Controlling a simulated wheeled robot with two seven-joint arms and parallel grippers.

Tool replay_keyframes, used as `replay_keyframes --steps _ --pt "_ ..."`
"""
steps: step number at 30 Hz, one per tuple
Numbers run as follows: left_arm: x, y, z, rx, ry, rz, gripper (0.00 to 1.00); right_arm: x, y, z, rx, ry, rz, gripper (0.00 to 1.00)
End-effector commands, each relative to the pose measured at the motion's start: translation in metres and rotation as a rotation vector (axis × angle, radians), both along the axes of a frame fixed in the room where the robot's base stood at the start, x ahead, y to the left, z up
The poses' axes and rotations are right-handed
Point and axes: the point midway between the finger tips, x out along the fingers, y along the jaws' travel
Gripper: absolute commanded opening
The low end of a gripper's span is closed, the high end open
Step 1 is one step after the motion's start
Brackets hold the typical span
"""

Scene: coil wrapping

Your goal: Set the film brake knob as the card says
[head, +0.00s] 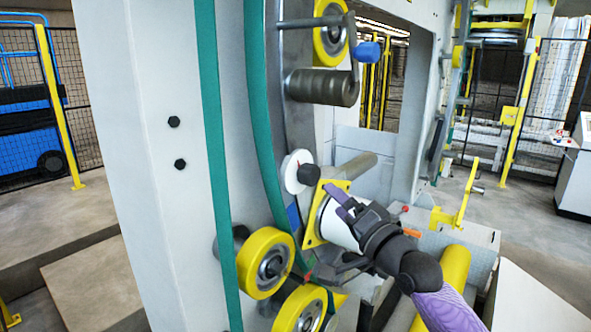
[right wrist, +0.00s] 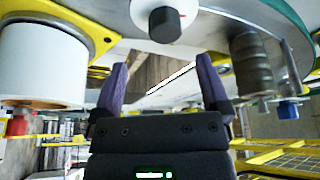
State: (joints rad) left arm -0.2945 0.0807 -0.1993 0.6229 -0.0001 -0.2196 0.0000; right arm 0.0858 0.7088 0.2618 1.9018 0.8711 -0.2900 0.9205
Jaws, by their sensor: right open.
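The film brake knob (head: 308,177) is a short black cylinder on a round white dial (head: 292,170), on the machine's upright face. In the right wrist view the knob (right wrist: 165,24) and dial (right wrist: 190,8) are at the top centre, beyond the fingertips, with a small red mark beside the knob. The dial's markings are too small to read. My right gripper (head: 326,236) is open, below and right of the knob in the head view; its two purple fingers (right wrist: 163,75) are apart with nothing between them. I cannot make out a readable card. My left gripper is out of view.
A white film roll (right wrist: 40,65) with a yellow plate (head: 313,232) is close beside my right gripper. Yellow rollers (head: 266,263) and a green belt (head: 262,130) are to its left. A grey roller (head: 322,87) and a blue-ended lever (head: 367,51) are above the knob.

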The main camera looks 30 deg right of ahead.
Motion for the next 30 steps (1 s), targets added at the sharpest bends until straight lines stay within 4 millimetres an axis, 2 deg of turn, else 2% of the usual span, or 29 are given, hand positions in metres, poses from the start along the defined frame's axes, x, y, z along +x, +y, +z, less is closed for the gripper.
replay_keyframes --steps 2,7,12,18,26,30 --pt "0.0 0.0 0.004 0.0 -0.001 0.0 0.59 0.009 0.0 0.005 0.001 -0.003 0.0 0.96" --pt "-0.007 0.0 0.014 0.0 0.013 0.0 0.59 0.049 0.002 0.016 -0.001 -0.003 -0.002 0.96" --pt "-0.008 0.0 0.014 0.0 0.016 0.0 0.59 0.079 0.005 0.018 -0.001 -0.002 -0.001 0.96" --pt "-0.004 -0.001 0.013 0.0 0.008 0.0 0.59 0.094 0.005 0.02 -0.001 -0.001 -0.001 0.96" --pt "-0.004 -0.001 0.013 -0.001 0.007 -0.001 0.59 0.095 0.006 0.021 -0.001 -0.001 -0.001 0.96" --pt "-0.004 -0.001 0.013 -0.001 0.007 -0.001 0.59 0.095 0.006 0.021 -0.001 -0.001 -0.001 0.66"
